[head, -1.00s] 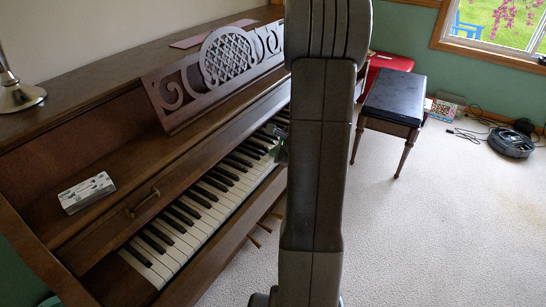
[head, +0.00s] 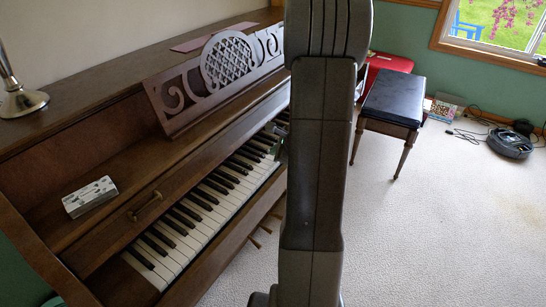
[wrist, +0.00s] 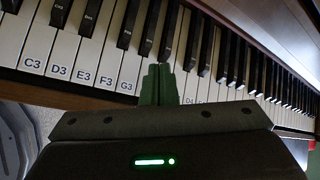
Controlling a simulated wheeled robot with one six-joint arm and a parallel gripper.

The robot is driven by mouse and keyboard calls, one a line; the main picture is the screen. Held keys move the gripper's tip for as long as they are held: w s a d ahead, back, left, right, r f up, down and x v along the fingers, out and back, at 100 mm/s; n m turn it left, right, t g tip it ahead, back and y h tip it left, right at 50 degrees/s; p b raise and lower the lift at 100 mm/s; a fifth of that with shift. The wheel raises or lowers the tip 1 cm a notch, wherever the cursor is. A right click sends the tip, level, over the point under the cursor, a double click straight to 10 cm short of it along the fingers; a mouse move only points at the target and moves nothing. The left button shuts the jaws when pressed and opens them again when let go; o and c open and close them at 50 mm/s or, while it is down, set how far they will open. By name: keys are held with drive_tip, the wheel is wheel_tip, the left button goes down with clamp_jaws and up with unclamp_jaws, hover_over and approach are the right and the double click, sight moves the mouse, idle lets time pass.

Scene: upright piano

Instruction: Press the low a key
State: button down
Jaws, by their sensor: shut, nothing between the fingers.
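The piano keys (wrist: 62,52) run across the wrist view, with labels C3 to G3 readable on the left and a D4 label partly showing on the right. The key just right of G3 (wrist: 125,86), where A3 falls in the order, shows only in part and its label is hidden by my gripper. My gripper (wrist: 160,68) is shut and empty, its green fingers over the white keys right of G3. I cannot tell whether the tips touch a key. In the head view, my arm hides most of the gripper; the keyboard (head: 205,208) shows to its left.
The wooden piano has a carved music stand (head: 228,62) and a small white box (head: 89,196) on its ledge. A black bench (head: 393,98) and a robot vacuum (head: 511,143) stand at the right. Open carpet (head: 440,230) lies right of my arm.

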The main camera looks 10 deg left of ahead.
drive_tip(key=shift+r, duration=0.1)
drive_tip(key=shift+r+p, duration=2.15)
drive_tip(key=shift+r, duration=0.25)
